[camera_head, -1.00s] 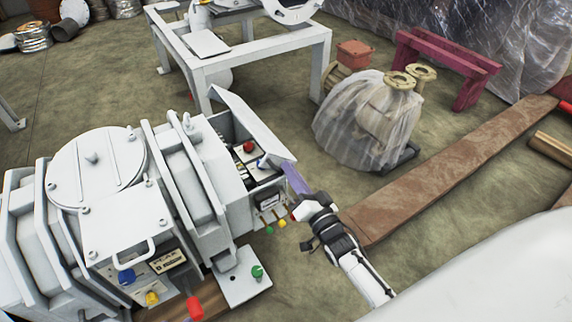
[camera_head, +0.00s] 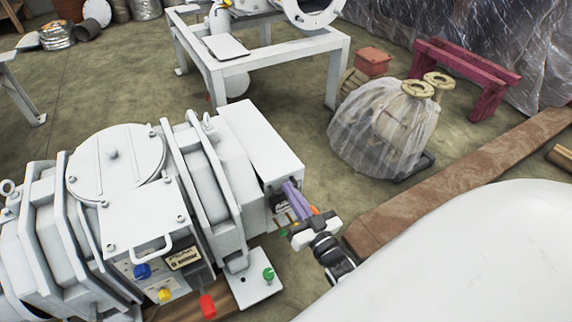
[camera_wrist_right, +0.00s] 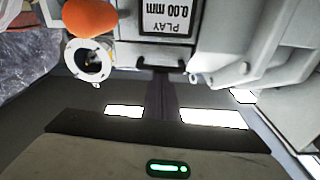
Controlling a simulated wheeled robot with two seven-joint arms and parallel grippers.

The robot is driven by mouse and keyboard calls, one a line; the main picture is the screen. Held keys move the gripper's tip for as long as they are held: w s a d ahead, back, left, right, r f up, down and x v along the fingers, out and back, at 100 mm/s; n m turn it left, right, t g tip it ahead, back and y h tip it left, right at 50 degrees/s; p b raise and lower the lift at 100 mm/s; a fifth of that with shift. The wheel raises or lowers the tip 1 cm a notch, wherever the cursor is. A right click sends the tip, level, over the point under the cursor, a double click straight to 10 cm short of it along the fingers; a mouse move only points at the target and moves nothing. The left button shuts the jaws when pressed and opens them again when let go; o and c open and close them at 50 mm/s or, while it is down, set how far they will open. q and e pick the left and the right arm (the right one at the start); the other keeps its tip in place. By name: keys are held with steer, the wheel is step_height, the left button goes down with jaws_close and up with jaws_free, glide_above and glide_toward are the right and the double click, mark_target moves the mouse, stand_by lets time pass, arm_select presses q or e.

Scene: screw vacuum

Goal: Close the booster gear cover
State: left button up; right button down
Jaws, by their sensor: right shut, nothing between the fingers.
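The booster gear cover (camera_head: 258,138) is a flat white lid on the right end of the grey-white machine (camera_head: 215,150). It lies down over its box and hides the inside. My right gripper (camera_head: 290,188) is shut and empty, with its purple fingers at the front of the box, just below the cover's front edge. I cannot tell whether the fingers touch it. In the right wrist view the dark shut fingers (camera_wrist_right: 161,78) point at the box front, below a "PLAY 0.00 mm" plate (camera_wrist_right: 167,17). My left gripper is not in view.
An orange knob (camera_wrist_right: 90,16) is close to the right fingers. A plastic-wrapped machine (camera_head: 380,130) and a long brown beam (camera_head: 460,180) are to the right. A white frame table (camera_head: 250,65) stands behind.

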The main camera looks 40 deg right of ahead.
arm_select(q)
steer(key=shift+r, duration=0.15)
arm_select(e)
steer(key=shift+a+f, duration=0.1)
steer(key=shift+f, duration=0.05)
stand_by(0.4)
